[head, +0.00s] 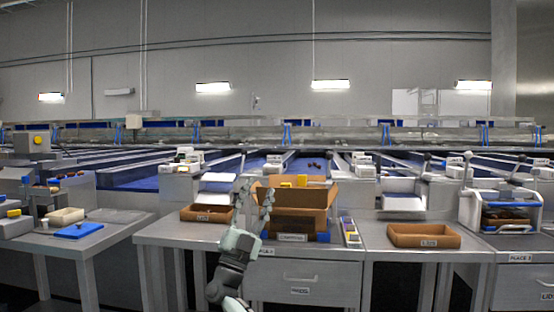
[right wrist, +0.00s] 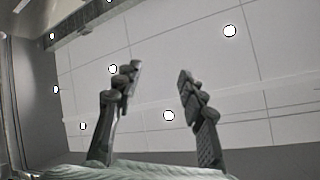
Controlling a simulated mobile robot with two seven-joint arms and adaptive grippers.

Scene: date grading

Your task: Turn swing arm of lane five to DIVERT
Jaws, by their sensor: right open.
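Several dark ball-topped levers stand along the lane fronts at the right in the head view, one lever (head: 427,163) and another lever (head: 467,165) among them. No lane number is readable, so I cannot tell which belongs to lane five or how its swing arm is set. My right gripper (head: 256,197) is raised, pointing up in front of the cardboard box, well apart from these levers. In the right wrist view the gripper (right wrist: 159,78) has its fingers spread with nothing between them, against the ceiling. My left gripper is out of view.
An open cardboard box (head: 329,218) stands on the middle bench. A brown tray (head: 425,241) sits to its right and another brown tray (head: 207,219) to its left. A white-framed rack (head: 478,225) stands far right. Blue lanes (head: 130,178) run behind.

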